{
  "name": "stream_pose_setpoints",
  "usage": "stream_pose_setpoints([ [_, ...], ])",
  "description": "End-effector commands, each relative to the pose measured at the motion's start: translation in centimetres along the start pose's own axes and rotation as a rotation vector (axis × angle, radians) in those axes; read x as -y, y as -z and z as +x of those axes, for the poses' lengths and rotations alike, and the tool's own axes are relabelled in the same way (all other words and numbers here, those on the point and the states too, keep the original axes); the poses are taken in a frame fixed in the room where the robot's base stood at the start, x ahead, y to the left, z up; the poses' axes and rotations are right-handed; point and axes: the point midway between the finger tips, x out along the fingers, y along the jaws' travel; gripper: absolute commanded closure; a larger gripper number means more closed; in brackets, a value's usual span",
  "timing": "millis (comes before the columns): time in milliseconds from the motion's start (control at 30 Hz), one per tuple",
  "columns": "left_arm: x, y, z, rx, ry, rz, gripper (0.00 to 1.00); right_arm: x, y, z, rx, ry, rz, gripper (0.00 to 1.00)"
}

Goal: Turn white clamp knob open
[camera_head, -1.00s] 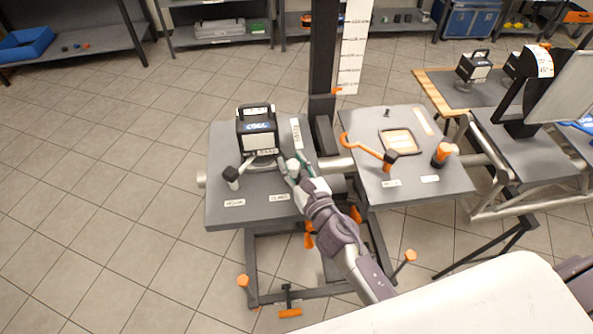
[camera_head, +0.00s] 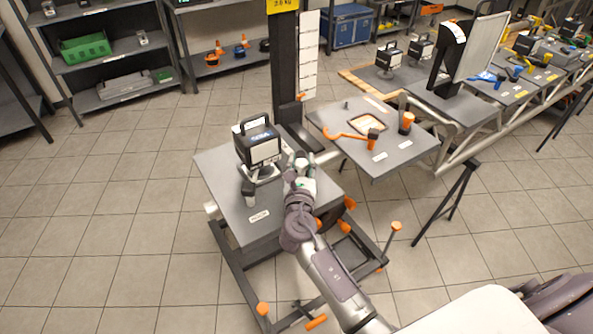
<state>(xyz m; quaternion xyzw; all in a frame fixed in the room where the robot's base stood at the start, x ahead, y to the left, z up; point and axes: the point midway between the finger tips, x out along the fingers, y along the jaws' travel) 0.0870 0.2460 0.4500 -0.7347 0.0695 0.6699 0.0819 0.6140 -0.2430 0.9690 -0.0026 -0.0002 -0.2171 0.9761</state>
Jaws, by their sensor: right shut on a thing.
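My right gripper (camera_head: 299,162) reaches in from the lower right to the right side of the grey table (camera_head: 222,178). Its fingers are shut at the clamp beside the black lamp-like device (camera_head: 258,148). The white clamp knob is between the fingers and mostly hidden by them and the wrist, so its turn angle cannot be told. The device stands upright on a light clamp base, with a white-and-dark handle (camera_head: 249,192) sticking out toward the front. My left gripper is not in view.
A dark upright post (camera_head: 285,75) stands just behind the gripper. A second grey table (camera_head: 340,125) to the right holds an orange hook tool (camera_head: 350,136) and an orange-topped knob (camera_head: 406,122). Orange-knobbed frame legs are below. The floor at left is clear.

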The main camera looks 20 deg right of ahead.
Motion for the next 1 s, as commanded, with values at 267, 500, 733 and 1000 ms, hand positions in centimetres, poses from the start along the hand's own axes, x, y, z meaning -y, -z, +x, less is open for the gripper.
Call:
stream_pose_setpoints([
  [267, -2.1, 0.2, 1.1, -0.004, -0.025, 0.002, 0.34, -0.2, 0.2, 0.1, -0.002, 0.133, 0.006, 1.0],
  [500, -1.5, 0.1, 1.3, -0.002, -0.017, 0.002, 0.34, -0.1, 0.1, 0.2, -0.002, 0.185, 0.006, 1.0],
  [733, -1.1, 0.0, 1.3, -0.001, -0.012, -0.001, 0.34, -0.1, 0.1, 0.1, -0.002, 0.195, 0.005, 1.0],
  [1000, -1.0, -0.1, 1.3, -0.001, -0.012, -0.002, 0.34, 0.0, 0.1, 0.1, -0.003, 0.195, 0.004, 0.53],
])
